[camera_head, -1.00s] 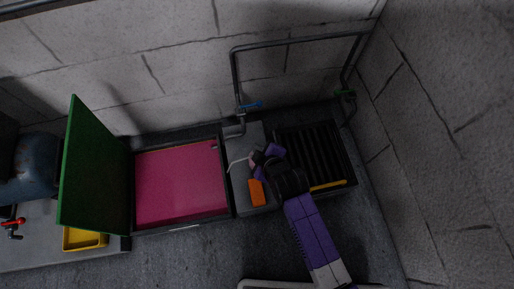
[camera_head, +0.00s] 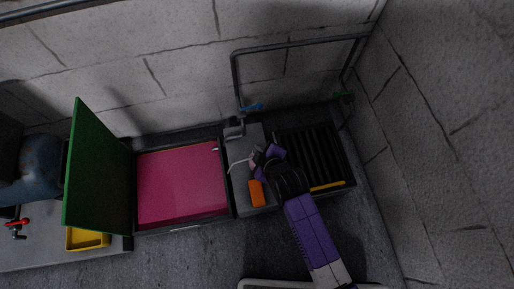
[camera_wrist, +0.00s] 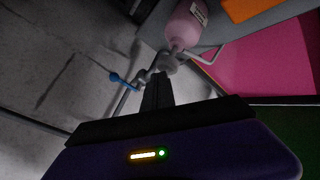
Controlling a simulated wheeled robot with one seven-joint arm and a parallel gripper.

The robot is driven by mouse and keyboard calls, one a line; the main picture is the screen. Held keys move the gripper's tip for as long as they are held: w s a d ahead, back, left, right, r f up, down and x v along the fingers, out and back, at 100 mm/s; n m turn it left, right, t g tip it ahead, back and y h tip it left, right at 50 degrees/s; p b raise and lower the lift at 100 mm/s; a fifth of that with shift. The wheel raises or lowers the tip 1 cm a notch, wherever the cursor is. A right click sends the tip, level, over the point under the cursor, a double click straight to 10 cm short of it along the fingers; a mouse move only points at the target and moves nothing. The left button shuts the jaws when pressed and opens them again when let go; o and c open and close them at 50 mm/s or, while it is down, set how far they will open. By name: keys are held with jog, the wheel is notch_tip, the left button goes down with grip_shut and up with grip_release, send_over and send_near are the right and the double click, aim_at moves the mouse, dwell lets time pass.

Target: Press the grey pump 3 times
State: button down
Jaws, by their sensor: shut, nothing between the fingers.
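The grey pump (camera_wrist: 168,62) sits on top of a pink bottle (camera_wrist: 188,25) in the wrist view, with a thin pale spout (camera_wrist: 208,56) reaching out to the right. In the head view the bottle (camera_head: 257,159) stands on the grey counter, partly covered by my arm, and the spout (camera_head: 237,163) shows to its left. My gripper (camera_wrist: 157,88) is shut and empty. Its dark fingertips point at the pump and overlap it in the wrist view; I cannot tell whether they touch. In the head view my gripper (camera_head: 268,158) is beside the bottle.
An orange block (camera_head: 257,193) lies in front of the bottle. A pink-lined basin (camera_head: 229,207) with a raised green lid (camera_head: 95,170) is at left. A black slatted rack (camera_head: 315,150) is at right. A pipe with a blue-handled tap (camera_head: 252,107) stands behind.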

jog(key=shift+r, duration=0.5)
jog(key=shift+p, duration=0.3)
notch_tip(320, 180, up, 5)
jog(key=p, duration=0.5)
jog(key=shift+r, duration=0.1)
dwell(2.3)
